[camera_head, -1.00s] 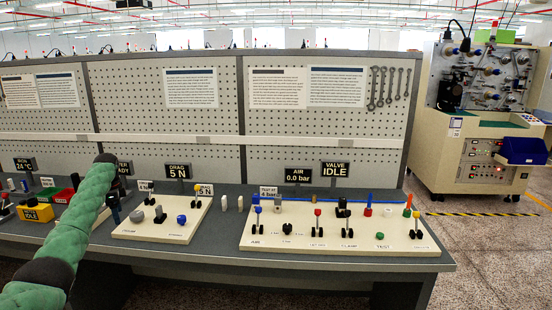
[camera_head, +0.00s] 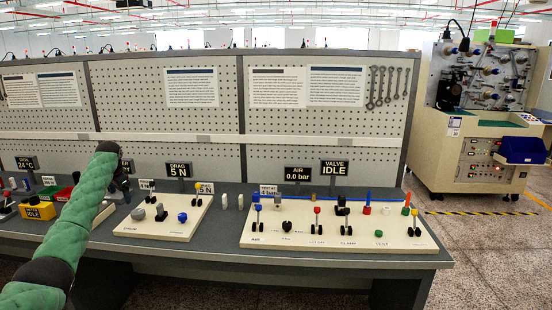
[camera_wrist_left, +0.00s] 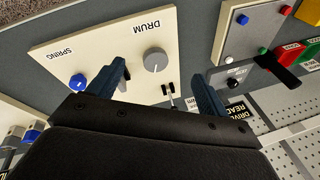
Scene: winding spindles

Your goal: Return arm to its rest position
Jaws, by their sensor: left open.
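My left arm (camera_head: 85,205), in a green sleeve, comes in from the lower left of the head view. My left gripper (camera_head: 122,182) hangs at its end, dark and partly hidden by the arm, over the bench left of the cream drum panel. In the left wrist view, the two dark fingers of the left gripper (camera_wrist_left: 158,88) are spread apart with nothing held. My right gripper is not in view.
The grey bench (camera_head: 225,247) runs across the front, with a pegboard (camera_head: 200,125) behind it. A larger cream panel (camera_head: 335,240) with levers stands right of the drum panel. A yellow box (camera_head: 38,210) sits left of my arm.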

